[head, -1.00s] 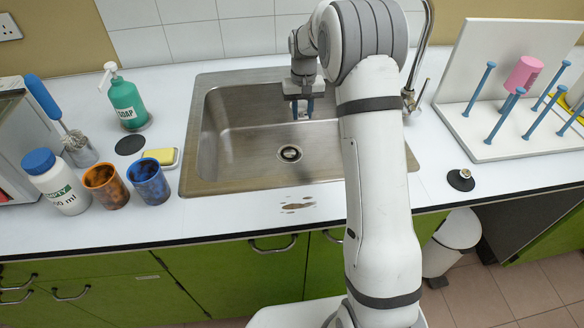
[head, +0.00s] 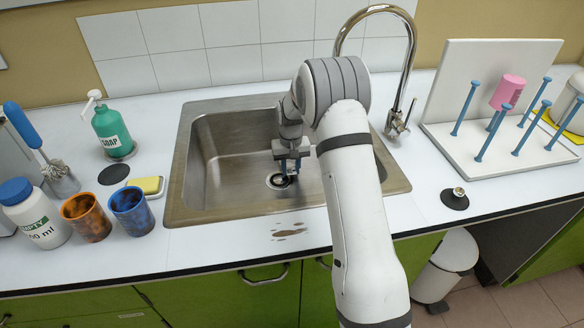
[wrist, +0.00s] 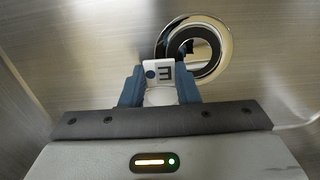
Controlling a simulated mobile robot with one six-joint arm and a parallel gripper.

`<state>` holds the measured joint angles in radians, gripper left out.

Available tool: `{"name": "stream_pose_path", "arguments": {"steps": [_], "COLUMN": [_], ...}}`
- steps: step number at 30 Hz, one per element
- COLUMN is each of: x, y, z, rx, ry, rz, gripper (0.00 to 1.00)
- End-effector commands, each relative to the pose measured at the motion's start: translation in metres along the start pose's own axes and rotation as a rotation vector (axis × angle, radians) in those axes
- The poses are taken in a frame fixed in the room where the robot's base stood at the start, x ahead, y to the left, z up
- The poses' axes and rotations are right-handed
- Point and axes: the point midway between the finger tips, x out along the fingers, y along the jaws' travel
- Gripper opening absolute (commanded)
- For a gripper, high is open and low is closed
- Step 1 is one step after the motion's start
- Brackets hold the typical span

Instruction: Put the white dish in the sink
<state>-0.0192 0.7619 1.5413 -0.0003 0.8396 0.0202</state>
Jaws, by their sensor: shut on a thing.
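My gripper (head: 287,170) is inside the sink basin, over the drain area. In the wrist view its blue fingers (wrist: 160,86) are shut on the white dish (wrist: 160,72), a small white piece with a dark letter and a dark dot. The dish is mostly hidden by the fingers, and I cannot tell whether it touches the basin floor. The steel sink (head: 186,190) is set in the white counter, with its round drain (head: 275,181) partly behind my gripper. The drain ring also shows in the wrist view (wrist: 219,62), just beyond the dish.
A soap bottle (head: 111,132), yellow sponge (head: 152,185), orange cup (head: 86,218), blue cup (head: 131,211) and white bottle (head: 35,222) stand left of the sink. The faucet (head: 397,120) rises behind it. A drying rack (head: 470,155) and black stopper (head: 454,199) are to the right.

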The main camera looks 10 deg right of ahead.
Motion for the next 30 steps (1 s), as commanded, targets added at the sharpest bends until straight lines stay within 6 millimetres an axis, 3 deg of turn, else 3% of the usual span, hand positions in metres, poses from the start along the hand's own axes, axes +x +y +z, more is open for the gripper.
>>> {"name": "stream_pose_path", "arguments": {"steps": [8,9,17,25,30], "x": [0.002,0.002,0.001,-0.002,-0.022], "y": [0.000,0.000,0.000,0.000,0.000], "z": [0.000,0.000,0.000,0.000,-0.001], "rx": [0.000,0.000,0.000,0.001,0.001], "ry": [0.001,0.001,0.001,0.001,0.004], "rz": [0.000,0.000,0.000,0.000,0.000], "gripper": [0.06,0.29,0.50,0.50,0.50]}}
